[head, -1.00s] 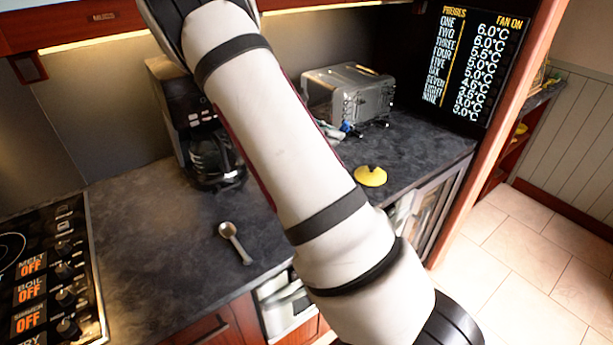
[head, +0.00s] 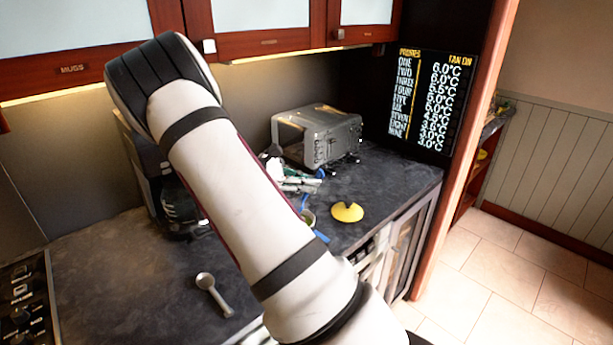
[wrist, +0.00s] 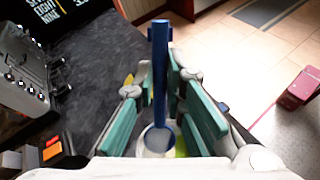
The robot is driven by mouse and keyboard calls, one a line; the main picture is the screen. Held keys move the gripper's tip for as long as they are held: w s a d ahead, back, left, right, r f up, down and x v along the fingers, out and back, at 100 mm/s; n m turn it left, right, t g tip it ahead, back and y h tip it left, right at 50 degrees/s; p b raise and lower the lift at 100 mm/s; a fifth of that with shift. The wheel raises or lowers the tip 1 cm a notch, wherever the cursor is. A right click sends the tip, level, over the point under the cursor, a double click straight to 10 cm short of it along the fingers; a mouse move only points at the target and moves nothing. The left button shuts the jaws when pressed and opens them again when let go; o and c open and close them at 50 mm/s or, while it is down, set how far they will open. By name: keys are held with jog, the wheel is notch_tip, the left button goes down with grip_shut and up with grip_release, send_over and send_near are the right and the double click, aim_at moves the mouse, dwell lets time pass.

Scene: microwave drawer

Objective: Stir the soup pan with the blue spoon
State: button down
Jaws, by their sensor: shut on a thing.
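My gripper (wrist: 160,85) has teal pads and is shut on the blue spoon (wrist: 160,60). The spoon's long handle runs between the pads, and a rounded end shows near the bottom of the wrist view. In the head view my gripper (head: 297,183) is partly hidden behind my arm, over the counter in front of the silver toaster oven. Thin blue parts show just below it. A small olive, round-rimmed vessel (head: 309,218), possibly the soup pan, shows beside my arm, mostly hidden. I cannot tell whether the spoon is inside it.
A yellow lid (head: 347,211) lies right of the vessel. The toaster oven (head: 318,135) stands behind, and a coffee maker (head: 178,205) is left of my arm. A metal spoon (head: 213,294) lies on the front counter. The dark counter (head: 115,285) is clear at left.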

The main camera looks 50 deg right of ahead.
aim_at(308, 196)
jog(key=shift+f+b, duration=0.5)
jog(key=shift+f, duration=1.9)
jog(key=shift+d, duration=0.1)
